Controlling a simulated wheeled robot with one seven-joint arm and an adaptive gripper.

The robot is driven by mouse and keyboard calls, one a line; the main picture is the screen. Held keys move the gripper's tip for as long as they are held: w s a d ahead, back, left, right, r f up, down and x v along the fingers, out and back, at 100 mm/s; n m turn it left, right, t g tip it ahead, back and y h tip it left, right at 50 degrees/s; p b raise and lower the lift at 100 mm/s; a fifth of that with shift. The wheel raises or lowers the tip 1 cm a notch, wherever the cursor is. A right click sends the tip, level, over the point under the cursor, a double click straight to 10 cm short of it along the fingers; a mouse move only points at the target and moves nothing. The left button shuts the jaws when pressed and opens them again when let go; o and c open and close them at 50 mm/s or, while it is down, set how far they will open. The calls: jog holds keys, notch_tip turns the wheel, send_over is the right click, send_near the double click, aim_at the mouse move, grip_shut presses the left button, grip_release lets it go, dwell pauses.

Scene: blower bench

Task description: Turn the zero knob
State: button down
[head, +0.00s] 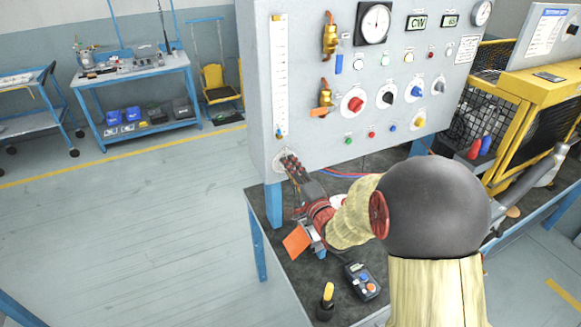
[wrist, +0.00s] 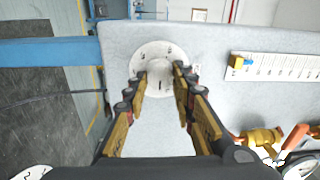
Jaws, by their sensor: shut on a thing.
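The zero knob's round white dial plate (head: 279,159) is low on the left of the grey panel, under the tall scale. In the wrist view the dial plate (wrist: 152,53) shows dark marks around its face. My gripper (head: 288,160) reaches up to it from below right in the head view. In the wrist view the fingers of my gripper (wrist: 160,78) stand on both sides of the dial's middle, closed on the pale zero knob there. The knob is hard to tell from the plate, and the fingers hide it in the head view.
The upright scale (head: 280,75) rises just above the dial. Brass valves (head: 329,38) and several coloured knobs sit to its right on the panel. A handheld device (head: 362,281) and a yellow-topped tool (head: 327,298) are on the dark bench below my arm. The floor at left is clear.

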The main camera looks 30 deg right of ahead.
jog(key=shift+m, duration=0.9)
jog(key=c, duration=1.5)
grip_release()
jog(key=shift+c, duration=0.2)
jog(key=shift+o, duration=0.3)
jog(key=s, duration=1.2)
jog(key=shift+f, duration=0.35)
jog(key=shift+a, duration=0.1)
